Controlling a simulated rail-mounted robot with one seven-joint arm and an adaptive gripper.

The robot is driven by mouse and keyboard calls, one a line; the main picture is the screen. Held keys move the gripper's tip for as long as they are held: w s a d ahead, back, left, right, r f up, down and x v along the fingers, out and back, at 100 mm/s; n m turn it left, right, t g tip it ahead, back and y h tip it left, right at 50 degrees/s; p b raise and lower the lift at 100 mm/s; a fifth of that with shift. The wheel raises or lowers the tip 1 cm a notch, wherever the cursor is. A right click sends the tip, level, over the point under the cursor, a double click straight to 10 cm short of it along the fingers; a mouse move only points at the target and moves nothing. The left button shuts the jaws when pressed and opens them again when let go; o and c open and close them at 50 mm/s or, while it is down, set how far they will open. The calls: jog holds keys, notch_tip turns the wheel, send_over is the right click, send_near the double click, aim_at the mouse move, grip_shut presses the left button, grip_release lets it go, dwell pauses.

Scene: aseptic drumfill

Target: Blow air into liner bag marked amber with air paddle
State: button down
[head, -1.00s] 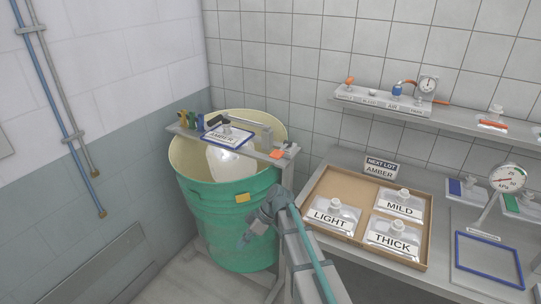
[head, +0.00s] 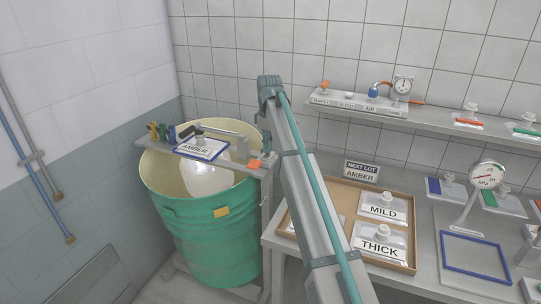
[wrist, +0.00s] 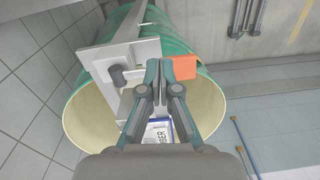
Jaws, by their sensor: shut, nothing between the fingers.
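The liner bag (head: 207,178) marked AMBER hangs inside the green drum (head: 208,240). Its AMBER label (head: 196,149) lies in a blue frame on the bridge across the drum mouth. An orange pad (head: 255,163) sits at the bridge's right end; which part is the air paddle I cannot tell for sure. In the wrist view my gripper (wrist: 159,68) is shut and empty, its fingertips beside the orange pad (wrist: 181,68) and above the bridge. Contact cannot be told. Below the fingers part of the blue-framed label (wrist: 158,133) shows. In the head view my arm hides most of the gripper.
A dark handle (head: 187,132) and coloured clips (head: 160,130) stand on the bridge. Right of the drum, a tray (head: 408,265) holds MILD and THICK bags. A blue frame (head: 477,266) lies on the bench.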

aim_at(254, 164)
jog(key=a+r+n, duration=0.1)
jog(key=a+r, duration=0.4)
jog(key=r, duration=0.4)
jog(key=shift+s+r+p, duration=0.3)
jog(key=shift+r+p, duration=0.05)
jog(key=shift+p, duration=0.05)
notch_tip(254, 164, down, 14)
jog(key=p, duration=0.5)
jog(key=shift+s+a+f, duration=0.1)
